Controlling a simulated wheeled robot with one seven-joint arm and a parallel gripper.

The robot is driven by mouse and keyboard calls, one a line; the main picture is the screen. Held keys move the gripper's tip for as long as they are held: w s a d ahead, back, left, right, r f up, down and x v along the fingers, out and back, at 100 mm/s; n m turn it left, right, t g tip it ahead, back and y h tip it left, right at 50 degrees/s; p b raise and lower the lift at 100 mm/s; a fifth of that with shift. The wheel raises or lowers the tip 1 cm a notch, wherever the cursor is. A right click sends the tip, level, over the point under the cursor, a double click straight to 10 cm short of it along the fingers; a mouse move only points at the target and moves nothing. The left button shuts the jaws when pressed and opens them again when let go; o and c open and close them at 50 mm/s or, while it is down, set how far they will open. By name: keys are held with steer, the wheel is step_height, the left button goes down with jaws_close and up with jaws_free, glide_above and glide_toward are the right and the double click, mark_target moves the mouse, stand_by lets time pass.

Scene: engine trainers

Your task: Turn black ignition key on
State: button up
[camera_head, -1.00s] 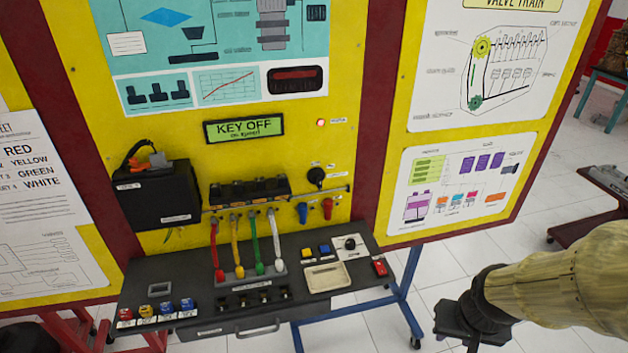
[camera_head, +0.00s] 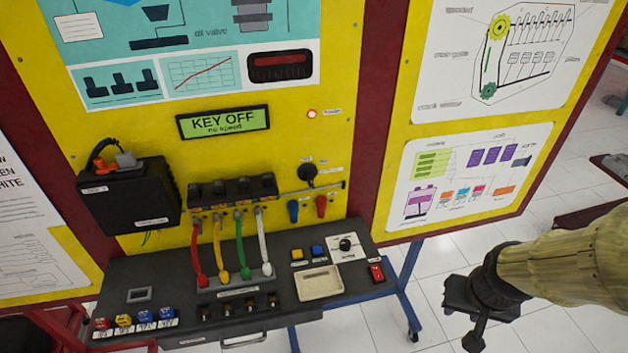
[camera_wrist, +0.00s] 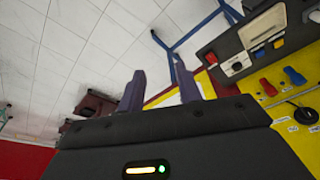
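A round black switch (camera_head: 307,172), likely the ignition key, sits on the yellow panel with small white labels around it. It also shows at the right edge of the wrist view (camera_wrist: 305,114). A second black knob (camera_head: 345,244) sits on a white plate on the console below and shows in the wrist view (camera_wrist: 237,66). The display (camera_head: 223,122) reads "KEY OFF". My gripper (camera_head: 475,338) is at the lower right, well apart from the panel. In the wrist view its two dark fingers (camera_wrist: 158,70) are spread with nothing between them.
The black console (camera_head: 150,265) juts out below the panel, with colored cables (camera_head: 240,250), buttons and a beige tray (camera_head: 319,283). Red and blue levers (camera_head: 321,206) sit below the switch. Blue stand legs (camera_head: 405,290) rise near my gripper. Tiled floor (camera_head: 450,250) is free at the right.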

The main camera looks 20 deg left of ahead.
steer(key=w+a+f+n+t+y+b, duration=0.1)
steer(key=w+a+f+n+t+b, duration=0.15)
steer(key=w+a, duration=0.3)
steer(key=n+t+y+b, duration=0.4)
steer(key=t+y, duration=0.5)
steer(key=t, duration=0.1)
glide_toward(311, 181)
steer(key=p+x, duration=0.6)
steer(key=x, duration=0.3)
steer(key=shift+w+a+r, duration=0.1)
steer(key=shift+w+a, duration=0.05)
steer(key=shift+w, duration=0.05)
jaws_close()
